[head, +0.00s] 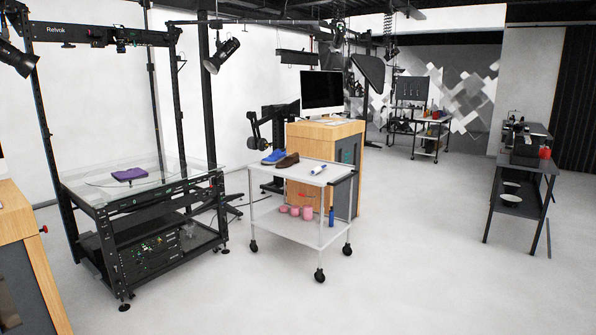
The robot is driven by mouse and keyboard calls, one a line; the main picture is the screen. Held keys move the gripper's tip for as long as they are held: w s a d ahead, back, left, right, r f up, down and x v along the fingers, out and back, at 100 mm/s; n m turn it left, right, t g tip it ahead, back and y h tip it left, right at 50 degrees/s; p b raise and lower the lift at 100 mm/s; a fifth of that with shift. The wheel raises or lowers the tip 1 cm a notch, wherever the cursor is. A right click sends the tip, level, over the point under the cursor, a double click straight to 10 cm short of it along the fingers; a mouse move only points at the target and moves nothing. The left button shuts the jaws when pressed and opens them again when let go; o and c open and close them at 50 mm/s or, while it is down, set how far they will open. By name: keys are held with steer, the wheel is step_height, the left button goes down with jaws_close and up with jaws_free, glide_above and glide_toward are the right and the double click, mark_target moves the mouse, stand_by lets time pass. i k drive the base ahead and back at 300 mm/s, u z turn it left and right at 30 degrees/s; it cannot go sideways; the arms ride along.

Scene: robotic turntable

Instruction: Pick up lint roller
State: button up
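A small white roll-like thing with a dark blue part (318,169), which looks like the lint roller, lies on the top shelf of the white wheeled cart (300,179) in the head view. It is small at this distance, so its details are hard to tell. It lies right of a brown shoe (286,160) and a blue shoe (271,157), apart from both. My gripper is not in view.
Pink cups (307,212) and a blue bottle (331,216) stand on the cart's lower shelf. A glass-topped turntable rig (85,198) with a purple cloth-like item (130,174) stands left. A wooden cabinet (330,132) stands behind the cart. Open floor (420,255) lies in front and right.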

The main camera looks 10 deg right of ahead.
mark_target(318, 169)
steer(key=u, duration=0.1)
steer(key=i, duration=0.85)
steer(key=u, duration=0.35)
steer(key=i, duration=2.55)
steer(key=z, duration=0.2)
steer(key=i, duration=0.9)
steer(key=z, duration=0.55)
steer(key=i, duration=1.3)
steer(key=z, duration=0.3)
